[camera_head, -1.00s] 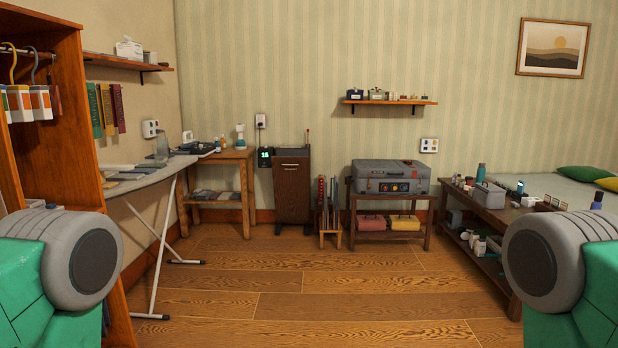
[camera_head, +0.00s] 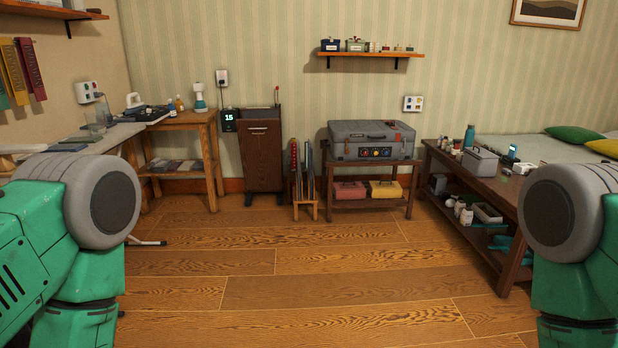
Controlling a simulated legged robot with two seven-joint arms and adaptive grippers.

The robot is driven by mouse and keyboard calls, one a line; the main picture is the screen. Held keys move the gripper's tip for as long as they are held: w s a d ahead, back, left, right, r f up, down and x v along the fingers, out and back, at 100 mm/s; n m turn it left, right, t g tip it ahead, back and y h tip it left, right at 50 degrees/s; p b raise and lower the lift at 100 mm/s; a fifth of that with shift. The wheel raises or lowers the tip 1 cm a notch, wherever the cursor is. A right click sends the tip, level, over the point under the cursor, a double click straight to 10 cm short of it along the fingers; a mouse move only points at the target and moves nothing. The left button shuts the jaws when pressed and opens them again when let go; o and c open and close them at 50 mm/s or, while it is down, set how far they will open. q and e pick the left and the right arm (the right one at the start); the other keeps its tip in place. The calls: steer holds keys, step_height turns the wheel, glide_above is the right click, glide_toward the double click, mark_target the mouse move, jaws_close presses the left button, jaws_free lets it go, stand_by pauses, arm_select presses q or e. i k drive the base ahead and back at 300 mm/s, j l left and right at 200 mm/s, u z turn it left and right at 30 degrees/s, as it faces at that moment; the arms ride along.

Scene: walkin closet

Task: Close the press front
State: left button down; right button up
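The brown wooden cabinet with a handle on its front, which looks like the press (camera_head: 263,165), stands against the back wall, left of centre. Its dark top edge shows above the front panel, and I cannot tell from here how far the front stands open. A small dark display reading 15 (camera_head: 229,117) is beside it on the left. Only my green and grey upper arms show at the lower left and right edges. Neither gripper is in view, and both arms are well short of the press.
A wooden side table (camera_head: 205,125) stands left of the press, and a narrow rack (camera_head: 305,190) stands right of it. A grey case (camera_head: 371,139) sits on a low stand. A long low table (camera_head: 470,185) lines the right. The wooden floor (camera_head: 300,270) ahead is clear.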

mark_target(260, 142)
steer(key=i, duration=4.1)
steer(key=i+u, duration=0.1)
steer(key=i, duration=0.45)
steer(key=i+l+u, duration=0.15)
steer(key=i, duration=0.4)
steer(key=i+l+u, duration=0.1)
steer(key=i, duration=0.4)
